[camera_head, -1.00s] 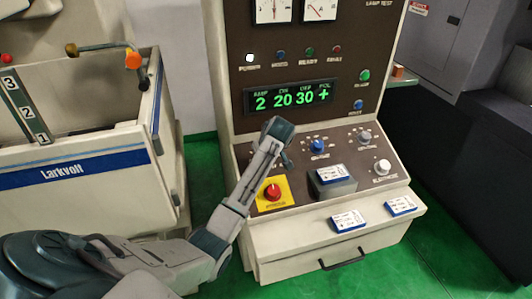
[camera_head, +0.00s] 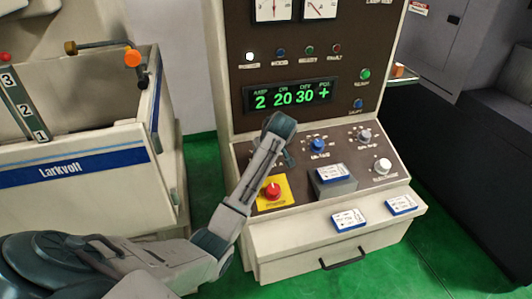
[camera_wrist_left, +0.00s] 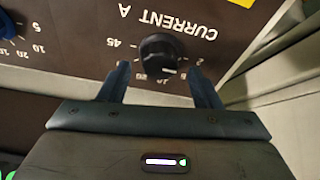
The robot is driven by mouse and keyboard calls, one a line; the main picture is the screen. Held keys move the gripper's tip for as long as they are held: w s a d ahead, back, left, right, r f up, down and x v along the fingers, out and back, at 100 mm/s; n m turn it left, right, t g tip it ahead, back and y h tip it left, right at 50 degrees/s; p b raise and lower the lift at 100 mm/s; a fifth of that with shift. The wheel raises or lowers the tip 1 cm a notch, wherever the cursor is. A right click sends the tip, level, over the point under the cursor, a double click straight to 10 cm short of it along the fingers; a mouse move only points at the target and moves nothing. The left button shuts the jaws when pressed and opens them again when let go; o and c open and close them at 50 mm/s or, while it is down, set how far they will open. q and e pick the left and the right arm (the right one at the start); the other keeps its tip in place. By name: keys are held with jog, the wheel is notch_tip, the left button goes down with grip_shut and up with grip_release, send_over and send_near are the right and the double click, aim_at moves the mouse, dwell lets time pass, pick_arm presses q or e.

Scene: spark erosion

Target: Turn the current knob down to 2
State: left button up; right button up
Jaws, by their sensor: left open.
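The current knob (camera_wrist_left: 160,57) is black with a white mark at its lower right edge in the wrist view. The upside-down label "CURRENT A" stands above it, with scale numbers around it. My left gripper (camera_wrist_left: 160,70) is open, one finger on each side of the knob, with small gaps visible. In the head view my left gripper (camera_head: 287,157) is at the sloped control panel and its arm hides the knob. The green display (camera_head: 291,97) reads 2 under AMP, then 20, 30 and +. My right gripper is not in view.
A red stop button (camera_head: 272,190) on a yellow plate sits close beside my left forearm. A blue knob (camera_head: 318,145) and a white knob (camera_head: 383,166) are farther right. A grey block (camera_head: 334,184) bears a blue-white box. Two similar boxes lie on the ledge.

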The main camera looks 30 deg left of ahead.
pick_arm(q)
jog(key=b+v, duration=0.3)
jog(key=v, duration=0.6)
jog(key=shift+d+r, duration=0.1)
